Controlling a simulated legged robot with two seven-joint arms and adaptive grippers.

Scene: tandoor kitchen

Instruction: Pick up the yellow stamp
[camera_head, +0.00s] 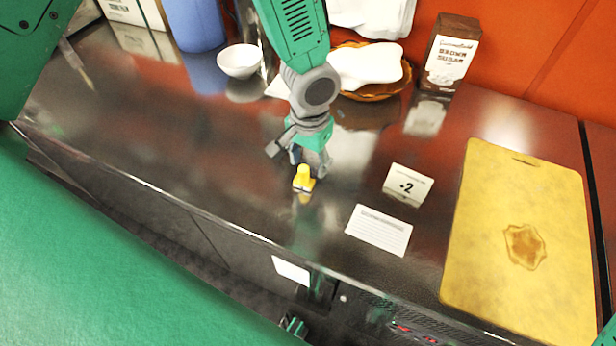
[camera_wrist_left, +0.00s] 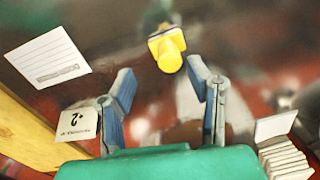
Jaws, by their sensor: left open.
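The yellow stamp (camera_head: 304,179) stands on the dark glossy counter near its front edge. It has a rounded yellow handle on a darker base. My left gripper (camera_head: 307,163) is just behind it in the head view, low over the counter. In the left wrist view the stamp (camera_wrist_left: 170,56) is just beyond the fingertips of my left gripper (camera_wrist_left: 161,78), nearer the right-hand finger. The fingers are apart with nothing between them. I cannot tell whether a finger touches the stamp. My right gripper is not clearly in view.
A yellow board (camera_head: 500,210) is farther right. A white bowl (camera_head: 240,61), basket (camera_head: 374,93) and brown sugar box (camera_head: 450,52) stand behind. The counter left is mostly clear.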

